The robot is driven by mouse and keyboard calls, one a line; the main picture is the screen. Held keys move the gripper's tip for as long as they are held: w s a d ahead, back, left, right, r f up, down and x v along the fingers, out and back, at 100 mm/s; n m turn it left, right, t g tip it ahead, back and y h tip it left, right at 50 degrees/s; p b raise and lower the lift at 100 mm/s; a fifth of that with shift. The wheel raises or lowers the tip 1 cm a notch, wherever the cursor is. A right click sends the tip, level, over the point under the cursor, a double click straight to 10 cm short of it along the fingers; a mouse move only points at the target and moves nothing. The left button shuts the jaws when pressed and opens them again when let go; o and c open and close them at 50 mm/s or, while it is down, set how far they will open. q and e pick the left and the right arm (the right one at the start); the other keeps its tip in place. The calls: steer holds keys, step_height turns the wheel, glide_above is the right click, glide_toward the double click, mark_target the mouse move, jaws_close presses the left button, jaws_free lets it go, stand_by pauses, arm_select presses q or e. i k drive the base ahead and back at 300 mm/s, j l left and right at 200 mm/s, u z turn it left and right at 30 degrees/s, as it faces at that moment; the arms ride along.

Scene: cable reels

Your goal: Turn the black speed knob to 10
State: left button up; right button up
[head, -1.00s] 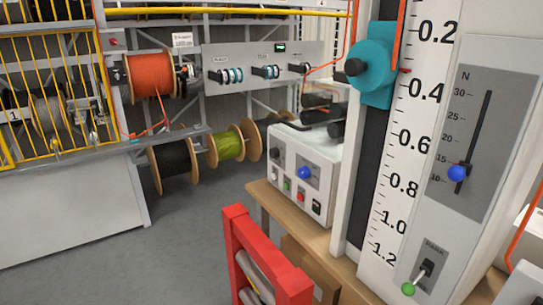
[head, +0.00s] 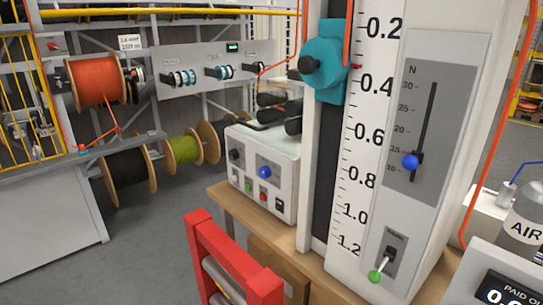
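A white control box (head: 265,170) stands on a wooden bench. On the upper left of its front is a small black knob (head: 235,155); its label and scale are too small to read. A blue knob (head: 264,172) sits on a grey panel to its right. Below are a white, a green (head: 248,187) and a red (head: 263,198) button and a small dark display (head: 278,204). Neither of my grippers is in view.
A tall white scale panel (head: 370,130) with a blue-knobbed slider (head: 411,162) and a green-tipped lever (head: 375,277) stands right of the box. A red frame (head: 235,265) is in front of the bench (head: 232,200). Cable reels (head: 95,82) fill the rack behind. Grey floor is open at left.

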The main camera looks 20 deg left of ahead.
mark_target(233, 154)
steer(key=i+j+z, duration=0.1)
steer(key=j+z, duration=0.25)
steer(key=i+j+z, duration=0.1)
steer(key=j+z, duration=0.75)
steer(key=j, duration=0.45)
steer(key=j+z, duration=0.15)
steer(key=j, duration=0.4)
steer(key=j+z, duration=0.15)
steer(key=j, duration=0.45)
steer(key=k+j+z, duration=0.1)
steer(key=j, duration=0.45)
steer(key=k+j+z, duration=0.15)
steer(key=j, duration=0.4)
steer(key=k+j, duration=0.1)
steer(key=j, duration=0.4)
steer(key=k+j, duration=0.1)
steer(key=j, duration=0.4)
steer(key=k+j, duration=0.1)
steer(key=j, duration=0.4)
steer(key=k+j, duration=0.15)
steer(key=j, duration=0.35)
